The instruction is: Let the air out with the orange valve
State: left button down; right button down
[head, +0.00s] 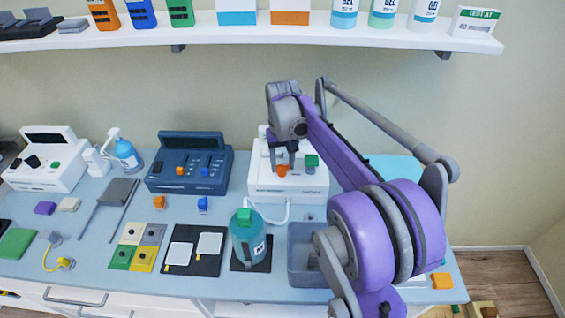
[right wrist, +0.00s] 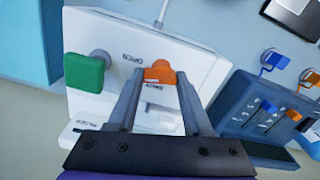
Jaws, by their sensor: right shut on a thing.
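The orange valve (head: 282,171) sits on the front of a white machine (head: 262,185) at the back of the table. A green knob (head: 311,161) is on the same machine, to its right. My right gripper (head: 281,162) reaches down in front of the machine, its fingers at the orange valve. In the right wrist view the orange valve (right wrist: 158,73) lies between the two fingertips (right wrist: 159,78), which are shut on it. The green knob (right wrist: 84,74) is there to the left, clear of the fingers. My left gripper is not in view.
A teal bottle (head: 247,245) with a green cap and a grey bin (head: 300,278) stand in front of the machine. A dark blue device (head: 189,165) stands left of it. A loaded shelf (head: 215,35) runs above.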

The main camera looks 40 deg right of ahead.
aim_at(283, 165)
jog(key=shift+m, duration=0.3)
dwell(0.4)
jog(key=shift+c, duration=1.6)
grip_release()
notch_tip(283, 165, up, 8)
jog(key=shift+f, duration=0.2)
jog(key=shift+s+f, duration=0.1)
jog(key=shift+s, duration=0.05)
